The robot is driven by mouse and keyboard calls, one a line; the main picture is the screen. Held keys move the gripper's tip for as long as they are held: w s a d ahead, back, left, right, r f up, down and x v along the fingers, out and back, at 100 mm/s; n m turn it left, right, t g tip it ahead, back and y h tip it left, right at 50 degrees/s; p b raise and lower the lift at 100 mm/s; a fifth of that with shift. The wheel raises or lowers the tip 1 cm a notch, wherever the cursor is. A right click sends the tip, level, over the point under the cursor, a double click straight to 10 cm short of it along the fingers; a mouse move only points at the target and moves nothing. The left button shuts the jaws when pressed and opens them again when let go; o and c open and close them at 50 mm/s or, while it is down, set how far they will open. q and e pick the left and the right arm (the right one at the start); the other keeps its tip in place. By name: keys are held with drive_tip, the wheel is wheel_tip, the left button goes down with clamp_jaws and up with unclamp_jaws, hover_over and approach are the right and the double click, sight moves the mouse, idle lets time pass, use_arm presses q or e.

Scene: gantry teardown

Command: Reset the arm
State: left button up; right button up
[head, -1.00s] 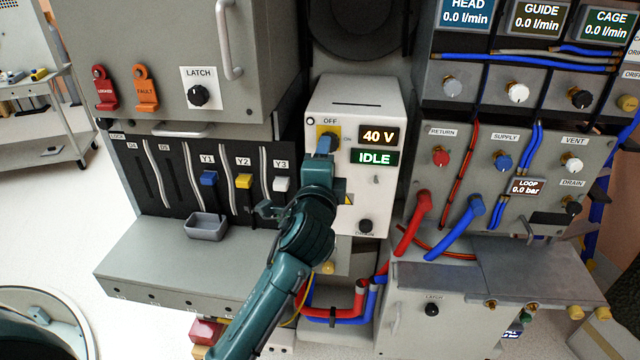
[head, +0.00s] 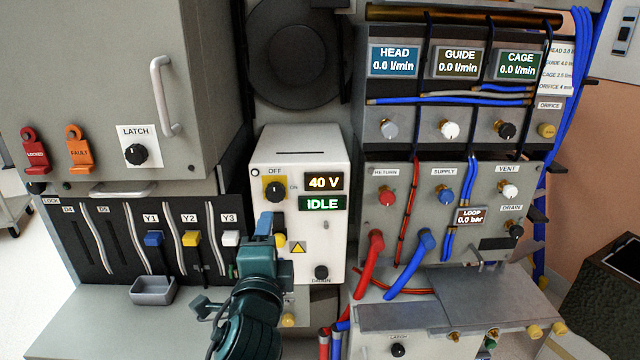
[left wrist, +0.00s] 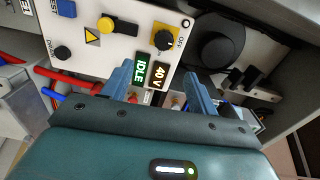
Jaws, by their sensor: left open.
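The white power box (head: 320,160) stands upright in the middle of the head view. Its displays read 40 V (head: 323,181) and IDLE (head: 322,204). Its black OFF/ON knob (head: 275,190) sits on a yellow plate and also shows in the left wrist view (left wrist: 163,40); its exact setting is hard to read. My left gripper (head: 264,226) is open and empty, just below the knob and in front of the box's lower left. In the left wrist view its blue fingers (left wrist: 160,88) stand apart with the displays behind them. My right gripper is not in view.
Left is a rack with blue Y1 (head: 153,239), yellow Y2 (head: 191,238) and white Y3 (head: 230,239) plugs, with a small grey tray (head: 153,290) below. The LATCH cabinet (head: 110,80) is above. Right are a valve panel (head: 390,222) and red and blue hoses.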

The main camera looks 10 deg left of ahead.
use_arm(q)
drive_tip(key=s+d+f+n+g+h, duration=0.1)
drive_tip(key=s+f+n+g+h, duration=0.2)
drive_tip(key=f, duration=0.6)
drive_tip(key=s+d+f+n+g+h, duration=0.1)
drive_tip(key=s+f+n, duration=0.1)
drive_tip(key=s+f, duration=0.5)
drive_tip(key=s+f+n+g+h+p, duration=0.1)
drive_tip(key=s+f+n+g+h, duration=0.1)
drive_tip(key=s+f+n, duration=0.5)
drive_tip(key=s+f+g, duration=0.1)
drive_tip(key=s+f, duration=0.2)
drive_tip(key=f, duration=0.2)
drive_tip(key=shift+s+a+f+n, duration=0.25)
drive_tip(key=shift+f+n, duration=0.05)
drive_tip(key=shift+f, duration=0.05)
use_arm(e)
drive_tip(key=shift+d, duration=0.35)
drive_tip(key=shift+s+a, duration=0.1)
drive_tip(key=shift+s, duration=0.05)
use_arm(q)
drive_tip(key=shift+c, duration=0.3)
